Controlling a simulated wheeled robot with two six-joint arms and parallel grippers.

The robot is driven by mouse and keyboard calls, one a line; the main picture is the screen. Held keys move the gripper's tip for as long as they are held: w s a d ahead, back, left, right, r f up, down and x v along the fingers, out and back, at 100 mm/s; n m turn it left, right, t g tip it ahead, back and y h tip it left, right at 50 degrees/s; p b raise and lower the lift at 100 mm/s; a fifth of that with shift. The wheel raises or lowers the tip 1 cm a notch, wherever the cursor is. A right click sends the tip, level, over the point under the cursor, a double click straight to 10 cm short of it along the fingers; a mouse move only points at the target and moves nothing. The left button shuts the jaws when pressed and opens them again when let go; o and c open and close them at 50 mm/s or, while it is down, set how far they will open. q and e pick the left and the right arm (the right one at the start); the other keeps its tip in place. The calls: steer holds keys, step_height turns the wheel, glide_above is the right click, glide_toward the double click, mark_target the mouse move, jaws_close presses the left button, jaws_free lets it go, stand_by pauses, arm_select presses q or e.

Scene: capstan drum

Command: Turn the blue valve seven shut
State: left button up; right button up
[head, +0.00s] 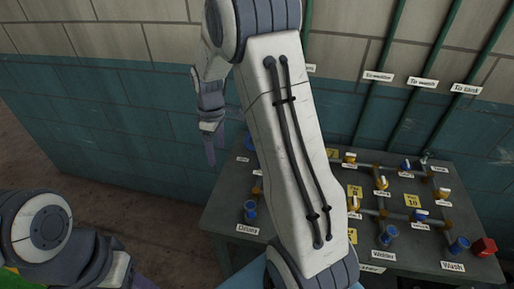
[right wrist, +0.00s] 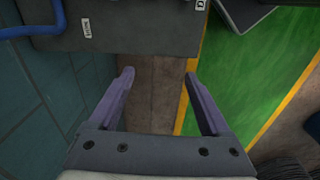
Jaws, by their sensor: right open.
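A yellow tag (head: 331,153) that seems to read 7 stands on the bench board, right beside my right forearm. The forearm covers part of the board there, and I cannot make out a blue valve seven. My right gripper (head: 209,144) is raised left of the bench, apart from the valves. In the right wrist view its fingers (right wrist: 158,90) are open and empty. My left arm is at the lower left; its gripper end is partly cut off and unclear.
The grey bench (head: 222,218) carries pipes, yellow-handled valves, labelled blue cups (head: 390,232) and a red block (head: 484,247). A tiled wall (head: 120,110) stands behind, with green pipes. Bare floor (right wrist: 153,85) and a green floor area (right wrist: 245,80) show beside the bench.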

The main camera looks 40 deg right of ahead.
steer(key=d+f+p, duration=0.1)
steer(key=d+f, duration=0.2)
steer(key=d, duration=0.6)
steer(key=d+f+p, duration=0.1)
steer(key=d+f, duration=0.2)
steer(key=d, duration=0.6)
steer(key=f+p, duration=0.1)
steer(key=f, duration=0.2)
steer(key=f+p, duration=0.1)
steer(key=f, duration=0.2)
steer(key=f+p, duration=0.1)
steer(key=f, duration=0.2)
steer(key=shift+w+f, duration=0.15)
steer(key=shift+w, duration=0.1)
steer(key=shift+f, duration=0.55)
jaws_close()
